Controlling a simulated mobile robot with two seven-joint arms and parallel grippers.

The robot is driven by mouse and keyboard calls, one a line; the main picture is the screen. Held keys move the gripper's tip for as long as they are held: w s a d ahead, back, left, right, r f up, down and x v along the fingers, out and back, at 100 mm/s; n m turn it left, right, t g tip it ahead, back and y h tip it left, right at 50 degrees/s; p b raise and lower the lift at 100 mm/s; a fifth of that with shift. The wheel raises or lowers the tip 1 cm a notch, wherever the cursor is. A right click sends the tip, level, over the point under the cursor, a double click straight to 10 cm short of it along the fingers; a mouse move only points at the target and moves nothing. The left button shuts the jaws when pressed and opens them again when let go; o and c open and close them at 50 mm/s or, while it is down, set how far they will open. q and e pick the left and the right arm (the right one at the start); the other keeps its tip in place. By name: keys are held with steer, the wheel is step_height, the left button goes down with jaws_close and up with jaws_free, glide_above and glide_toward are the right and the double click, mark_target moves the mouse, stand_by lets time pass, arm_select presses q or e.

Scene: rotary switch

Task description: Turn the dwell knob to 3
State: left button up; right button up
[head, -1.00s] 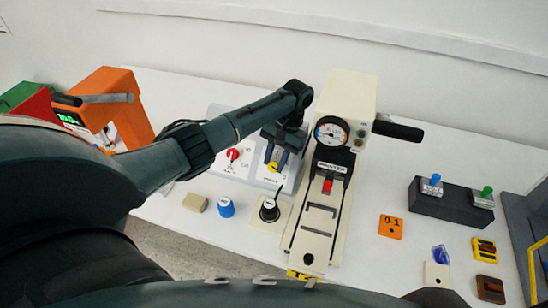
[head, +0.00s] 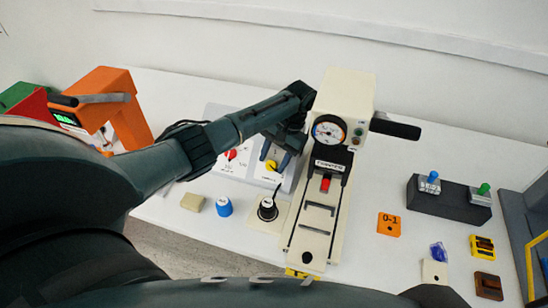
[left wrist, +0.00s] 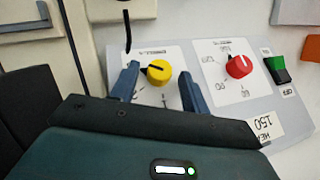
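The yellow knob (head: 272,166) sits on a white control panel (head: 222,168) and also shows in the left wrist view (left wrist: 159,70). A black pointer mark on it points left in the left wrist view. Its label is too small to read surely; digits are printed around it. My left gripper (head: 275,154) is open above the panel. In the left wrist view its two blue fingers (left wrist: 159,80) stand on either side of the yellow knob, with gaps showing. My right gripper is not in view.
A red knob (left wrist: 238,66) and a green rocker switch (left wrist: 278,69) share the panel. A cream press (head: 345,95) with a gauge and black handle stands right of my left gripper. A black-capped knob (head: 267,209) and a blue cap (head: 224,207) lie in front.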

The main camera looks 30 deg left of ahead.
mark_target(274, 161)
arm_select(q)
steer(key=shift+o, duration=0.2)
step_height(274, 161, up, 7)
steer(key=shift+w+f, duration=0.1)
step_height(274, 161, up, 3)
steer(key=shift+r, duration=0.1)
stand_by(0.3)
steer(key=shift+s, duration=0.2)
